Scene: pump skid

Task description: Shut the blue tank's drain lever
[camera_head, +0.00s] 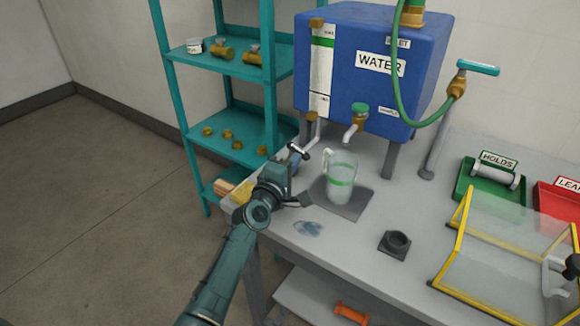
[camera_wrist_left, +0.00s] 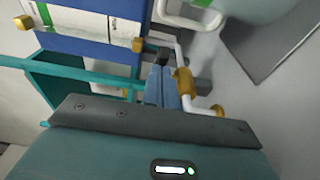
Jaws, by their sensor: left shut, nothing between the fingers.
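The blue tank (camera_head: 350,70), labelled WATER, stands on legs at the back of the bench. Its drain pipe (camera_head: 313,130) comes down from a brass fitting at the front left corner. A pale bar with a dark end (camera_head: 299,150), probably the drain lever, shows near its foot. My left gripper (camera_head: 296,163) is shut and empty close beside that bar. In the left wrist view its blue-grey fingers (camera_wrist_left: 161,87) are together beside a pale pipe with a brass fitting (camera_wrist_left: 184,82); I cannot tell whether they touch. Only dark shapes at the right edge may be my right gripper.
A clear jug (camera_head: 341,172) with a green band stands on a grey mat (camera_head: 352,207) under the green-capped tap (camera_head: 359,112). A wet patch (camera_head: 308,228) and dark hex block (camera_head: 394,244) lie nearer. A teal shelf (camera_head: 240,145) stands left; a yellow-framed clear cover (camera_head: 460,230) right.

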